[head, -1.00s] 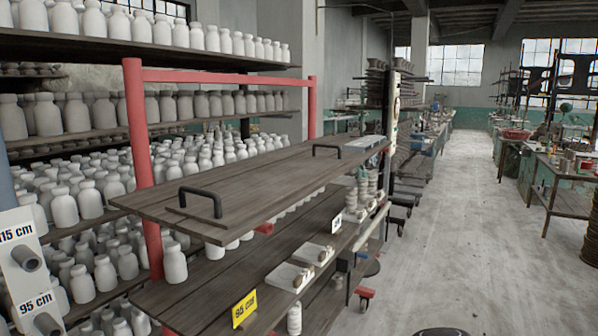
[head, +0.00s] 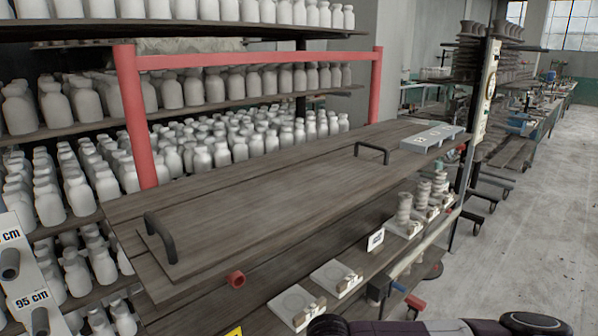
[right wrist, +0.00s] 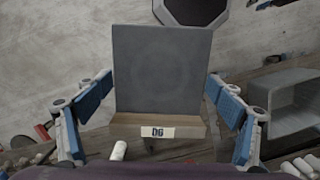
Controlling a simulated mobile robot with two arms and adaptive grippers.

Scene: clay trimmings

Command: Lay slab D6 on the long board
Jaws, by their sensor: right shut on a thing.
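The long board (head: 270,203) is a dark wooden plank with a black handle near each end. It lies along the upper planked shelf in the head view, and its top looks bare. Slab D6 (right wrist: 162,65) is a square grey plate with a wooden edge block and a "D6" label in the right wrist view. My right gripper (right wrist: 160,100) has its blue-padded fingers on either side of the slab and is shut on it. The slab and this gripper do not show in the head view. My left gripper is not in view.
Below are small white plates (head: 336,278) and stacked pieces (head: 404,213). A red post (head: 134,115) and bottle racks stand behind. A grey bin (right wrist: 293,97) shows right of the slab. The right-hand aisle is clear.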

